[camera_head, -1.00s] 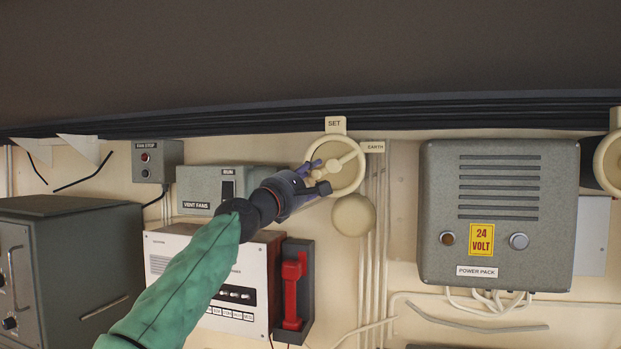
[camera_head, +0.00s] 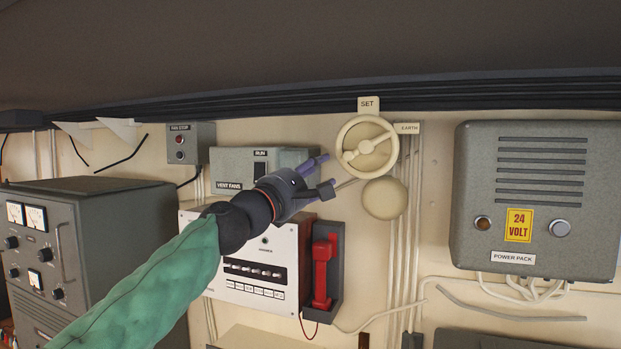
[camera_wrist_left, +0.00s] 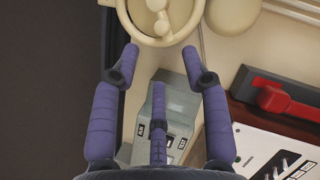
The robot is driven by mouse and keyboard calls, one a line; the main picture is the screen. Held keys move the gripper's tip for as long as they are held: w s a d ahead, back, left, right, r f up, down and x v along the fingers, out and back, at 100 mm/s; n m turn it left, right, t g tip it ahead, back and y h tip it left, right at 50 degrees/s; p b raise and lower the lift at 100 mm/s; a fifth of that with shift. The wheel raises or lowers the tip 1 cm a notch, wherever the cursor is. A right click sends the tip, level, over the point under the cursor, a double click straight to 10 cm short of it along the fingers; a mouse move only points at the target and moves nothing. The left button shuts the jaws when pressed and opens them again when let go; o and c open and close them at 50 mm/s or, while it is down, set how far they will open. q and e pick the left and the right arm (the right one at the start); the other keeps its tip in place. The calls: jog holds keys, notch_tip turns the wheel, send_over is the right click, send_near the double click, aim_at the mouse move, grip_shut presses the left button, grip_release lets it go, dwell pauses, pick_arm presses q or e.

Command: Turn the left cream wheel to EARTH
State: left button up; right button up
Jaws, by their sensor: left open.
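The left cream wheel (camera_head: 367,147) is on the wall below a SET tag (camera_head: 368,104), with an EARTH tag (camera_head: 408,128) at its upper right. One spoke slants up and right, roughly toward EARTH. My left gripper (camera_head: 330,171) is open and empty, to the left of and slightly below the wheel, apart from it. In the left wrist view the wheel (camera_wrist_left: 160,41) shows at the top, its upper part cut off, beyond the spread purple fingers (camera_wrist_left: 160,60). My right gripper is in neither view.
A round cream cover (camera_head: 384,199) sits just below the wheel. A red handset (camera_head: 321,270) and the vent fans box (camera_head: 228,171) are near my left arm. Pipes run down right of the wheel, then comes the grey power pack (camera_head: 535,200).

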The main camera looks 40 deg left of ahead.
pick_arm(q)
jog(key=shift+v, duration=1.1)
